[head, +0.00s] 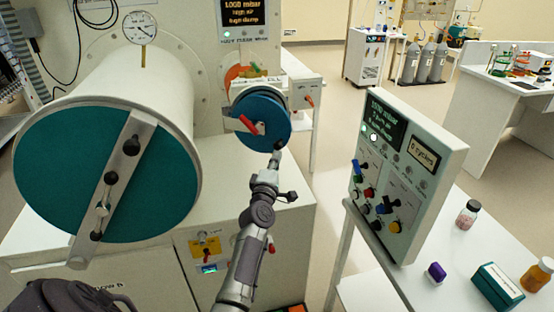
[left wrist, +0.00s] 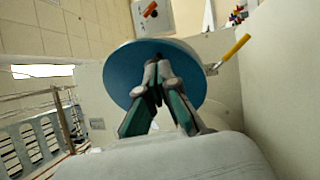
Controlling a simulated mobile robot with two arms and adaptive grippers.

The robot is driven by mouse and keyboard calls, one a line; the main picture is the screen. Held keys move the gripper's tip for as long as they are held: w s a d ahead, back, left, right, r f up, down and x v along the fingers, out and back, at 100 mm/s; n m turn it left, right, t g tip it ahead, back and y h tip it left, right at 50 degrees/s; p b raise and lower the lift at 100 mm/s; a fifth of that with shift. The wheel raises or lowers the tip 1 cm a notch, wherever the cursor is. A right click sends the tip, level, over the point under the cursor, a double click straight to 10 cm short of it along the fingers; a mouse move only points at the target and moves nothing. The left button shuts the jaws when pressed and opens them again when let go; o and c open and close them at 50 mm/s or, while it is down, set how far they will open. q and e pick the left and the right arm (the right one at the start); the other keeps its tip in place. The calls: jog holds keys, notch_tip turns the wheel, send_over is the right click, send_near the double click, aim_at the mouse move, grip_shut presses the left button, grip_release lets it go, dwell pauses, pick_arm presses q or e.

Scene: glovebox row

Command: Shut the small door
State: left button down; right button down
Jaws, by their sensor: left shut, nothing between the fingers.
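The small door (head: 262,122) is a blue disc with a red handle (head: 249,124), at the front of the small chamber (head: 246,88). The disc sits low and to the right of the round chamber, and I cannot tell whether a gap is left behind it. My left gripper (head: 276,154) is shut and empty, its tips at the disc's lower right edge. In the left wrist view the shut fingers (left wrist: 155,84) overlap the blue disc (left wrist: 122,72); whether they touch it is unclear. My right gripper is not in view.
The large chamber (head: 125,95) with its teal door (head: 60,165) and metal bar stands at the left. A control panel (head: 408,175) with knobs stands at the right on a white table (head: 455,250) holding bottles and small boxes. Open floor lies behind the panel.

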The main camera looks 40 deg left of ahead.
pick_arm(q)
jog(key=shift+w+a+r, duration=0.1)
jog(key=shift+w+a, duration=0.2)
jog(key=shift+w, duration=0.15)
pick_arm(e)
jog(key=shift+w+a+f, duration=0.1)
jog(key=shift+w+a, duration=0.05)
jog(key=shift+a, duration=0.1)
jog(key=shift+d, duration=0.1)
